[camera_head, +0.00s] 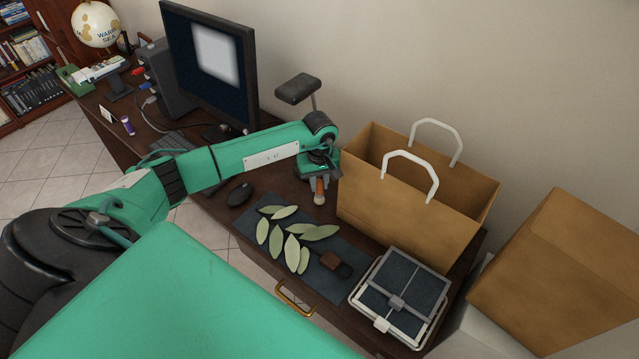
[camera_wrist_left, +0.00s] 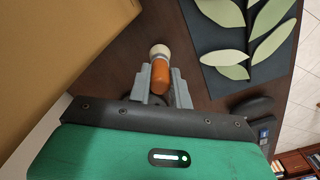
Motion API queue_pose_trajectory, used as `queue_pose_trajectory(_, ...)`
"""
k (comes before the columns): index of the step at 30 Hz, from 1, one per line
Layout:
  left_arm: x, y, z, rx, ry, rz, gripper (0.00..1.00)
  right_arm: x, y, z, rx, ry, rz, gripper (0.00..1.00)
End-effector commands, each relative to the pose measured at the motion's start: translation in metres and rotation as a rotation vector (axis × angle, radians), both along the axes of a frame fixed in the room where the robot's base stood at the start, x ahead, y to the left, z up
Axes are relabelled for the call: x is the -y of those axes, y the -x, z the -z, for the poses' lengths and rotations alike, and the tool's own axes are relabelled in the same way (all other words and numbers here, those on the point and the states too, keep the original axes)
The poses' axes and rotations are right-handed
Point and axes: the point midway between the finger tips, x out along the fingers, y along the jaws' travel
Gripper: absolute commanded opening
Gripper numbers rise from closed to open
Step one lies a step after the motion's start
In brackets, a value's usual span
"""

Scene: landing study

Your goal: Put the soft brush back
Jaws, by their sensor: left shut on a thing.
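The soft brush, with an orange-brown handle and a pale rounded end, shows in the head view (camera_head: 319,192) and in the left wrist view (camera_wrist_left: 161,72). My left gripper (camera_head: 318,176) is shut on its handle, and its grey fingers (camera_wrist_left: 163,85) lie on either side of it. The pale end points down in the head view and sticks out past the fingertips. The brush is over the dark desk, just left of the paper bag; I cannot tell whether it touches the desk. My right gripper is not in view.
A brown paper bag (camera_head: 405,207) with white handles stands close right of the gripper. A dark mat (camera_head: 273,251) with green leaves lies in front, beside a flat strapped press (camera_head: 425,280). A black mouse (camera_head: 239,194) and monitor (camera_head: 205,70) are to the left.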

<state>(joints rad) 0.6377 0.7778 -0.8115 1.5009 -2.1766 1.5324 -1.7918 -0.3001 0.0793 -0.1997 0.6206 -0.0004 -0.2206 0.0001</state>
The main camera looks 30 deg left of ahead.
Motion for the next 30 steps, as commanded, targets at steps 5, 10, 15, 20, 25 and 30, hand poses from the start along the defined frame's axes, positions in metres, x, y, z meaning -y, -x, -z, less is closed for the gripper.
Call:
queue_pose_trajectory(5, 0.0, 0.0, 0.014, 0.0, 0.0, 0.0, 0.0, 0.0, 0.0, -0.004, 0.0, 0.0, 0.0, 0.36)
queue_pose_trajectory(10, 0.0, 0.0, 0.014, 0.001, -0.001, 0.001, 0.0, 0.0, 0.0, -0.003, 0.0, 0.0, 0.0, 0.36)
queue_pose_trajectory(15, 0.0, 0.0, 0.018, 0.001, -0.001, 0.001, 0.22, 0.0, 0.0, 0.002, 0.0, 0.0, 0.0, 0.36)
queue_pose_trajectory(20, 0.0, 0.0, 0.017, 0.0, 0.0, 0.001, 0.42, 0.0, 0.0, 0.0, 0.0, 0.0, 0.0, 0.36)
queue_pose_trajectory(25, 0.0, 0.0, 0.017, 0.0, 0.0, 0.001, 0.42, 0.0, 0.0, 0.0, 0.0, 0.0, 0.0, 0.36)
queue_pose_trajectory(30, 0.0, 0.0, 0.012, 0.0, 0.0, 0.0, 0.42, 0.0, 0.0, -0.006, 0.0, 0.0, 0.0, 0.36)
